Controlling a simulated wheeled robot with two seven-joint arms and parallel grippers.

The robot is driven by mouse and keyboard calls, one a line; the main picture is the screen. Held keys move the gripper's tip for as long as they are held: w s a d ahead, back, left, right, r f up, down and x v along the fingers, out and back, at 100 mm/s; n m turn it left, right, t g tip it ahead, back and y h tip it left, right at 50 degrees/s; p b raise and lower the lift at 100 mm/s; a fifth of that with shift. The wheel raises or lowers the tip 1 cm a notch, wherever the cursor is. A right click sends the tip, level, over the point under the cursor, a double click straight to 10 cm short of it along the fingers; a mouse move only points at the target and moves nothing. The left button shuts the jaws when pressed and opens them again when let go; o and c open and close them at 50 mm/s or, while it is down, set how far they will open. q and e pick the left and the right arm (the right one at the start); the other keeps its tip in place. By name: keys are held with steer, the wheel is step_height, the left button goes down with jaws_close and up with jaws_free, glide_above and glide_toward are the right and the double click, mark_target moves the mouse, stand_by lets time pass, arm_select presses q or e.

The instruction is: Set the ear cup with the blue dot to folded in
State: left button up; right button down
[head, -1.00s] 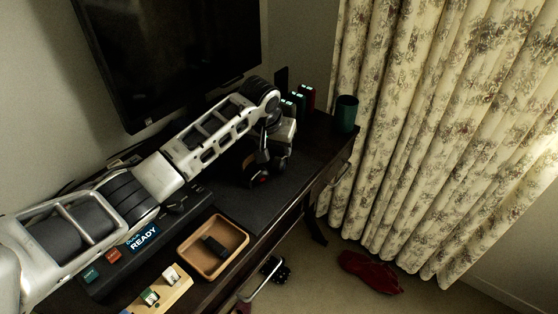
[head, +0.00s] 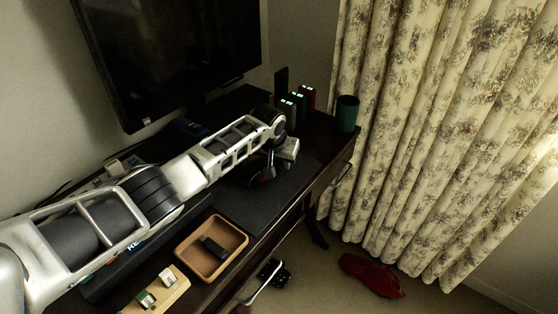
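My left arm reaches in from the left across the dark desk. Its gripper (head: 264,176) points down at a dark object with a small red part, on or just above the dark mat (head: 228,206). This object may be the headphones, but the wrist and shadow hide most of it. I cannot make out a blue dot or how either ear cup stands. I cannot tell whether the fingers are open or shut, or touching it. My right gripper is not in view.
A wooden tray (head: 240,233) holding a dark item and a light block with small pieces (head: 160,291) are at the desk's front. Small lit upright boxes (head: 298,101) and a green cup (head: 347,114) stand at the far end. A monitor (head: 165,55) is behind my arm.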

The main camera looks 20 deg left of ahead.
arm_select(q)
steer(key=c, duration=0.4)
steer(key=shift+o, duration=0.2)
steer(key=shift+w+a+m+h, duration=0.15)
steer(key=shift+m+h, duration=0.1)
steer(key=shift+m, duration=0.45)
steer(key=shift+w+a+m+h, duration=0.15)
steer(key=shift+m+h, duration=0.1)
steer(key=shift+m, duration=0.45)
steer(key=shift+s, duration=0.1)
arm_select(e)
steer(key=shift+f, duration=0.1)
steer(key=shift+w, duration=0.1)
arm_select(q)
steer(key=o, duration=1)
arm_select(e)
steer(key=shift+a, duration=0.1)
arm_select(q)
steer(key=shift+s+r, duration=0.15)
steer(key=shift+r, duration=0.3)
steer(key=p+v, duration=0.2)
steer(key=v, duration=1.3)
steer(key=shift+a+r, duration=0.1)
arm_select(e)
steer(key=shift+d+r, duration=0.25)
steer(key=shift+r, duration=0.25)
